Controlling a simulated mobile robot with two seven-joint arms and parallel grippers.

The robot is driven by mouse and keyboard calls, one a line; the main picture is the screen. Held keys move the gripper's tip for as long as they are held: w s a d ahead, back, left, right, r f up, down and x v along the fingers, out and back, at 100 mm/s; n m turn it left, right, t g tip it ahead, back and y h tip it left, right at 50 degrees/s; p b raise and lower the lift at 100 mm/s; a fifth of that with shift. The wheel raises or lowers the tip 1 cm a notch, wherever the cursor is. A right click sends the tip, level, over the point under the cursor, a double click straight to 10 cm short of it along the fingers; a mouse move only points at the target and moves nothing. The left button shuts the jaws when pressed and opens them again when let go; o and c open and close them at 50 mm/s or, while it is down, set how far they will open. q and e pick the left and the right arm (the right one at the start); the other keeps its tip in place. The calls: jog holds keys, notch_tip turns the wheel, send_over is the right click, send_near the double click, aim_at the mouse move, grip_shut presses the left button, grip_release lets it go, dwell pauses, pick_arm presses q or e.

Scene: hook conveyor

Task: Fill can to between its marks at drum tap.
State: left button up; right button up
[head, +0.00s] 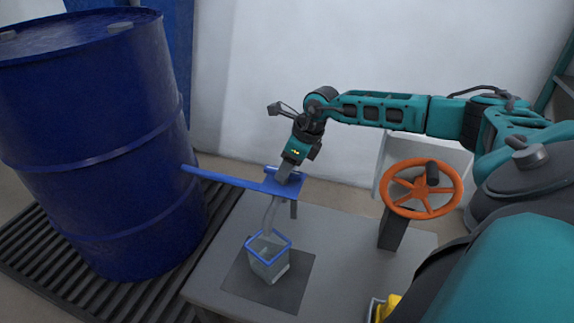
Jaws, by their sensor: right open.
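The drum (95,140) is a large blue barrel at the left. The tap's blue pipe (222,180) runs from its side to a blue block (283,184) over a grey table. A pale, clear stream (270,212) hangs under the tap and reaches down toward the can. The can (268,262) is a see-through box with a blue rim, upright below the tap. I cannot make out its marks or its level. My right gripper (287,173) is open, pointing down at the tap's blue block, overlapping it in the picture; contact is unclear. My left gripper is out of view.
The can stands on a dark square mat (235,278) on the grey table (345,245). An orange handwheel (420,188) rises on a post at the table's right. The drum stands on a dark slatted pallet (40,270). A yellow object (388,306) shows partly at the bottom right.

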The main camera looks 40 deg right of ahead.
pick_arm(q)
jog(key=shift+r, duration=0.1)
pick_arm(e)
jog(key=shift+f, duration=0.1)
jog(key=shift+c, duration=0.4)
jog(key=c, duration=0.4)
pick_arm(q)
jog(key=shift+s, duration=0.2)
pick_arm(e)
grip_shut()
